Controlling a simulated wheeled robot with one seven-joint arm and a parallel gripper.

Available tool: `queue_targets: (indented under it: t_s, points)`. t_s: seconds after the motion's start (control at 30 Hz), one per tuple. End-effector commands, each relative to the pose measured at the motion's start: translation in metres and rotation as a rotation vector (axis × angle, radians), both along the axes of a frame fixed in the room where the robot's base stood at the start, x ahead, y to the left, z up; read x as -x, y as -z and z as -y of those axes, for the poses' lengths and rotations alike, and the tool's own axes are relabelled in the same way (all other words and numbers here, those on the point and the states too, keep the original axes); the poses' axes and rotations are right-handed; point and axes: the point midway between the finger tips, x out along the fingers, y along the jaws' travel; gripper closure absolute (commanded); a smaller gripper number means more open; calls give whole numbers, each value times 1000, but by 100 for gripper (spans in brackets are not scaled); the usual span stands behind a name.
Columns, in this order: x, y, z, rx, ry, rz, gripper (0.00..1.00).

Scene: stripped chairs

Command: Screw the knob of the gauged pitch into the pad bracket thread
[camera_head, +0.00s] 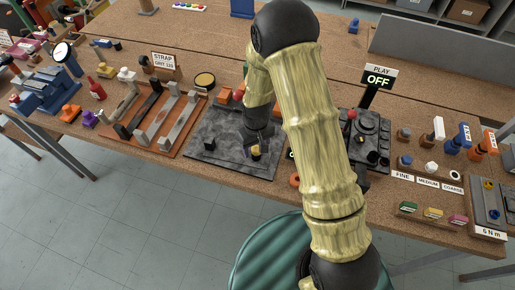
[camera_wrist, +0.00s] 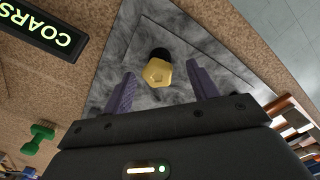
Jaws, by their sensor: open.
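My gripper (camera_head: 257,150) points down over the grey stone-like plate (camera_head: 225,138). In the wrist view its two purple-grey fingers stand apart, so my gripper (camera_wrist: 160,72) is open. A brass, faceted knob-like piece (camera_wrist: 157,73) lies between the fingers, with a gap on each side and a black part behind it. A lit sign (camera_wrist: 36,28) reads "COARS", its end cut off. Three knobs, blue (camera_head: 405,161), white (camera_head: 431,168) and black-and-white (camera_head: 455,175), stand behind labels FINE, MEDIUM and COARSE. I cannot tell which part is the pad bracket thread.
Left of the plate, an orange-brown board (camera_head: 165,125) holds several metal strips. A dark fixture (camera_head: 367,135) stands right of my arm under a sign (camera_head: 378,79) reading "PLAY OFF". Coloured blocks and a "6 N m" unit (camera_head: 489,210) fill the right. A green stool (camera_head: 262,250) stands in front.

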Motion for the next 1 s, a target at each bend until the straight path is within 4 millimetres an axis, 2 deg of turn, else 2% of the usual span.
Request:
queue_targets:
  t_s: [0.17, 0.23, 0.73, 0.83, 1.0]
  points:
    - [0, 1, 0, 0, -15, 1, 41]
    - [0, 1, 0, -1, -71, 0, 41]
    - [0, -2, 0, -2, -930, 0, 41]
    - [0, -1, 0, -2, -1036, 1, 41]
    - [-1, 1, 0, -1, -1053, 2, 41]
